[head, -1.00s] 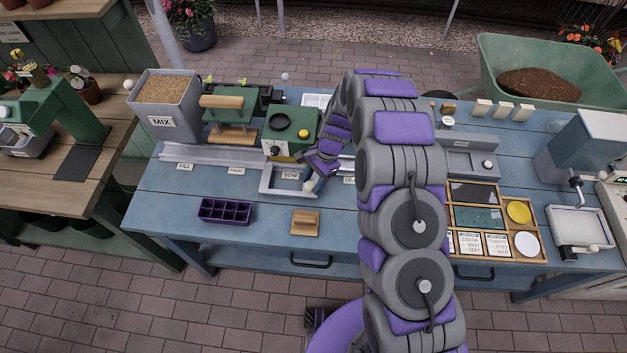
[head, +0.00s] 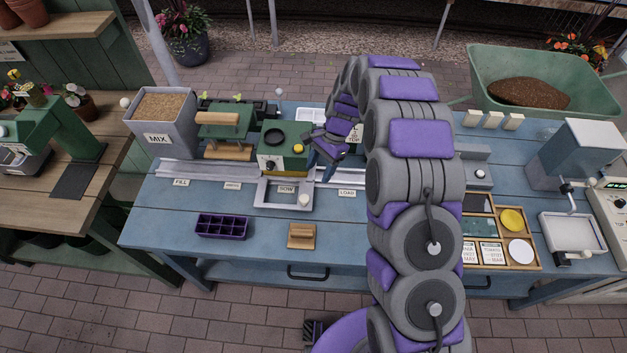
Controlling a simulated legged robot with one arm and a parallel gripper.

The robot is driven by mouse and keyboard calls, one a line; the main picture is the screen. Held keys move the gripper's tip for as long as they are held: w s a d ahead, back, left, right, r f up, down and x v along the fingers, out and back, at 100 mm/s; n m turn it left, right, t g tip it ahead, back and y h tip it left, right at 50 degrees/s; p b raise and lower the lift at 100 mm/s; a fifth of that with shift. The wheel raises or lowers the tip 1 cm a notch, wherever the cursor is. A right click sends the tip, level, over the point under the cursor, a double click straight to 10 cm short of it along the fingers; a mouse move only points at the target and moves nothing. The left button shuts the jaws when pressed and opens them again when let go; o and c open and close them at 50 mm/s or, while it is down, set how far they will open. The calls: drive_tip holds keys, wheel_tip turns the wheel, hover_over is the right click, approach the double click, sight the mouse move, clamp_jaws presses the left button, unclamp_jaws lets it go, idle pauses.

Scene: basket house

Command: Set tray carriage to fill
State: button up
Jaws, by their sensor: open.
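The tray carriage (head: 262,194) is a pale grey open frame on the rail along the blue bench. It stands at the SOW label (head: 287,189), below the green sowing unit. Its round pale knob (head: 304,201) is at its right front corner. The FILL label (head: 181,183) is at the left end of the rail, below the grey MIX hopper (head: 160,139). My gripper (head: 320,166) is open and empty, above and right of the knob and apart from it in the picture. Its height over the rail is hard to tell.
A purple cell tray (head: 222,227) and a wooden tamper block (head: 301,236) lie on the bench in front of the rail. The green press (head: 225,130) stands between hopper and sowing unit. My arm hides part of the bench right of the LOAD label (head: 347,193).

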drive_tip(key=v, duration=0.6)
drive_tip(key=shift+o, duration=0.2)
drive_tip(key=shift+d, duration=0.1)
